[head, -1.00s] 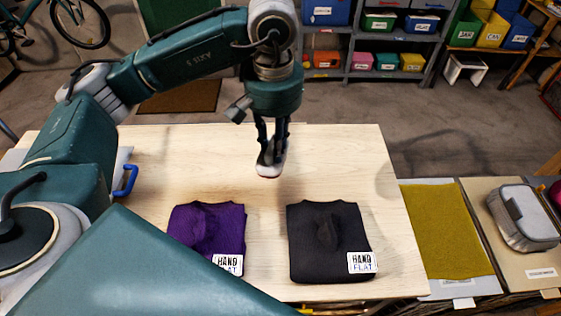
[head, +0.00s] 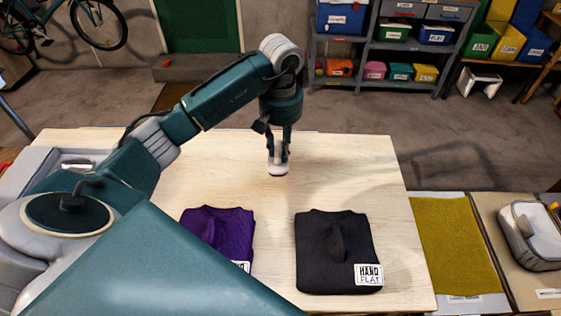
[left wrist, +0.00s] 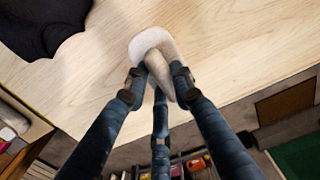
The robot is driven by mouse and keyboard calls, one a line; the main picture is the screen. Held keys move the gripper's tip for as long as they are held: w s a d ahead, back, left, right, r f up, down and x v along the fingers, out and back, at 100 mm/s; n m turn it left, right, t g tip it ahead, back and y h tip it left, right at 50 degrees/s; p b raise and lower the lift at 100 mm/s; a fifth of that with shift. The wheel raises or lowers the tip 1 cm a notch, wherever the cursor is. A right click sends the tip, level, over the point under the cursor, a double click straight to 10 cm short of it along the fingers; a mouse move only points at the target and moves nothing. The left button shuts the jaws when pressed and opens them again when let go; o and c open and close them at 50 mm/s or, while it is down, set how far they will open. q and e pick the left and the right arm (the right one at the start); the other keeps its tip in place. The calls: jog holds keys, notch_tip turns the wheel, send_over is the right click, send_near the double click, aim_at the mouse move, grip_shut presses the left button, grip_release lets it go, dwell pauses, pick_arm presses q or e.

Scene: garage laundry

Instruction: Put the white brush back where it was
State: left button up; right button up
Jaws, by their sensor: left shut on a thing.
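The white brush (head: 278,169) is between the fingers of my left gripper (head: 279,154), over the far middle of the pale wooden table (head: 350,165). In the left wrist view the brush (left wrist: 136,47) shows a whitish rounded head and a grey-beige handle, with the fingers (left wrist: 155,80) closed around the handle. I cannot tell whether its underside touches the table. A folded purple garment (head: 232,228) and a folded black garment (head: 320,265) lie nearer me, with white "HAND FLAT" cards. My right gripper is out of view.
Right of the table are a mustard mat (head: 450,240) and a grey case (head: 533,235). A shelf with coloured bins (head: 395,72) stands at the back. The table around the brush is bare. My left arm hides part of the table's left side.

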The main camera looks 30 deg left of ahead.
aim_at(280, 165)
pick_arm(q)
notch_tip(280, 165, down, 3)
jog(key=shift+r, duration=0.1)
notch_tip(280, 165, down, 3)
jog(key=shift+f+p, duration=0.1)
jog(key=shift+p, duration=0.6)
jog(key=shift+f, duration=0.3)
jog(key=shift+f, duration=0.2)
jog(key=o, duration=1)
jog(key=shift+r, duration=0.1)
